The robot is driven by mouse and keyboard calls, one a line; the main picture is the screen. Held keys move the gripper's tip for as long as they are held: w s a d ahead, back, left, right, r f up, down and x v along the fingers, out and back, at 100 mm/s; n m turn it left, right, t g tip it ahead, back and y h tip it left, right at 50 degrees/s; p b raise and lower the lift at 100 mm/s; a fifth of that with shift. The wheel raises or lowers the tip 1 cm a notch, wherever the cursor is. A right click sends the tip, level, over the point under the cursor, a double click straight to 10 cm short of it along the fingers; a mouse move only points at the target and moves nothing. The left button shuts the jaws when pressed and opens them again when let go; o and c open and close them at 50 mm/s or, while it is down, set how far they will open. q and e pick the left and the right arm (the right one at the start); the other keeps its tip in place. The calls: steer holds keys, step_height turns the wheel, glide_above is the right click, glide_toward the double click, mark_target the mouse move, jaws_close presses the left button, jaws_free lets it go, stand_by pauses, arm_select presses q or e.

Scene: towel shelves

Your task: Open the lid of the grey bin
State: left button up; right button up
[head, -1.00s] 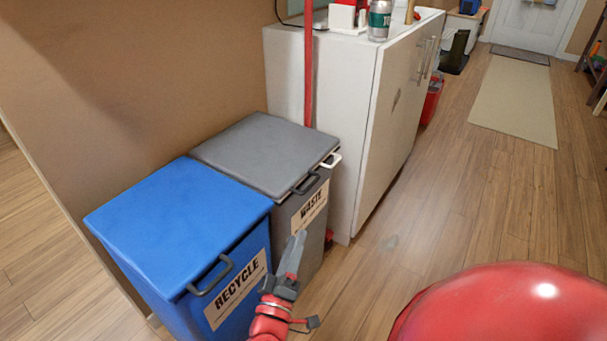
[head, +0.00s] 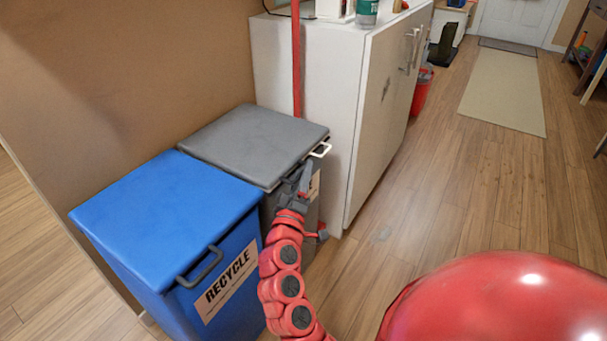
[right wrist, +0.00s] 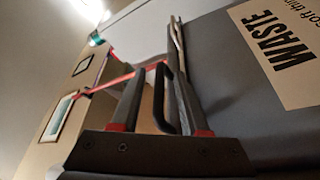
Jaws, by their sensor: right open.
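The grey bin (head: 290,222) stands between the blue bin and the white cabinet. Its grey lid (head: 252,140) lies flat and closed. My right gripper (head: 301,182) is at the bin's front, just below the lid's front edge, and hides most of the WASTE label. In the right wrist view my right gripper (right wrist: 157,80) is open, and the dark loop handle (right wrist: 164,100) shows between its two fingers. I cannot tell whether the fingers touch the handle. The WASTE label (right wrist: 285,50) shows clearly there. My left gripper is not in view.
The blue RECYCLE bin (head: 165,215), lid closed, stands directly left of the grey bin. The white cabinet (head: 300,95) stands close behind it. A white handle (head: 320,150) sticks out at the lid's right corner. The wooden floor (head: 440,190) to the right is clear.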

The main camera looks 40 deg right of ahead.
steer(key=shift+w+d+r, duration=0.1)
steer(key=shift+w+d, duration=0.1)
steer(key=shift+d, duration=0.05)
jaws_close()
stand_by(1.4)
